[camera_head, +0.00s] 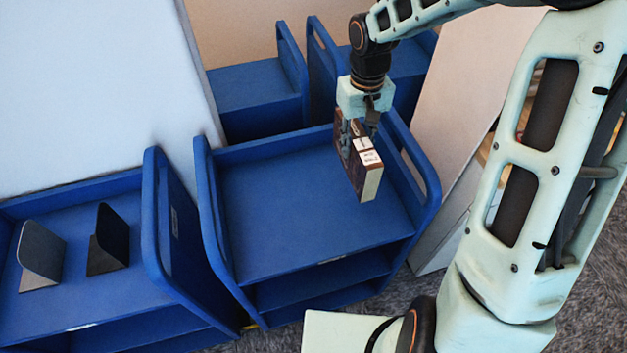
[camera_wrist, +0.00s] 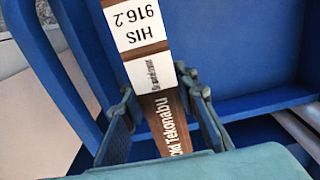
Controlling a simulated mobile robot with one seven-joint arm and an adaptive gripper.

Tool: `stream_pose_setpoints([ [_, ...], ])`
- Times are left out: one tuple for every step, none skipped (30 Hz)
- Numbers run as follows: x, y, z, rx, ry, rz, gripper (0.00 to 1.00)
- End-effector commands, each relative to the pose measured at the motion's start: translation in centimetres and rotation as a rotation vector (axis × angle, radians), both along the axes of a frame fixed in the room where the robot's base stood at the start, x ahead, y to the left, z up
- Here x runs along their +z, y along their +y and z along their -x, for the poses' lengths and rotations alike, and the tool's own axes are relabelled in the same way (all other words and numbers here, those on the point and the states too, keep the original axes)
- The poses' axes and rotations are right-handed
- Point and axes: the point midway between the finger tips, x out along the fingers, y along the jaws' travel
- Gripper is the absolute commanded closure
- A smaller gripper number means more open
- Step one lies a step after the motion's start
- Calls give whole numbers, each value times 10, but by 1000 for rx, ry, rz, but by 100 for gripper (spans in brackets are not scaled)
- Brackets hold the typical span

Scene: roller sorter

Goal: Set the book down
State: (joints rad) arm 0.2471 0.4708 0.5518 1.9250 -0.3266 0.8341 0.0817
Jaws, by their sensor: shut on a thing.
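The book (camera_head: 361,165) is brown with a white spine label and pale page edges. It hangs upright in my gripper (camera_head: 358,128), over the right part of the blue cart's top shelf (camera_head: 290,215). I cannot tell whether its lower edge touches the shelf. In the wrist view the book's spine (camera_wrist: 165,125) runs between the two fingers of my gripper (camera_wrist: 160,105), which are shut on it. The label reads "HIS 916.2". The far side of the book is hidden.
A second blue cart (camera_head: 90,200) stands at left with two dark bookends (camera_head: 108,240). More blue carts (camera_head: 255,90) stand behind. The cart's raised right end panel (camera_head: 415,165) is close to the book. The shelf's left and middle are clear.

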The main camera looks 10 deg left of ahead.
Motion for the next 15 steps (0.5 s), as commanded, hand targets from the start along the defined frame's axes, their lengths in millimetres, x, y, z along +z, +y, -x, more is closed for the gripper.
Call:
stream_pose_setpoints([
  [1,0,0,0,-1,0,100],
  [0,0,0,0,-1,0,100],
  [-2,0,0,0,0,0,100],
  [-5,0,0,0,1,0,100],
  [-9,0,1,1,2,1,100],
  [-16,0,1,1,3,0,100],
  [-22,0,2,1,5,0,100],
  [-28,0,1,2,4,0,100],
  [-35,0,1,1,4,0,100],
  [-41,0,1,0,4,0,100],
  [-45,0,1,2,2,0,100],
  [-51,0,1,1,4,-1,100],
  [-55,1,1,0,1,-1,100],
  [-57,0,0,0,0,-1,100],
  [-60,0,0,1,0,0,100],
])
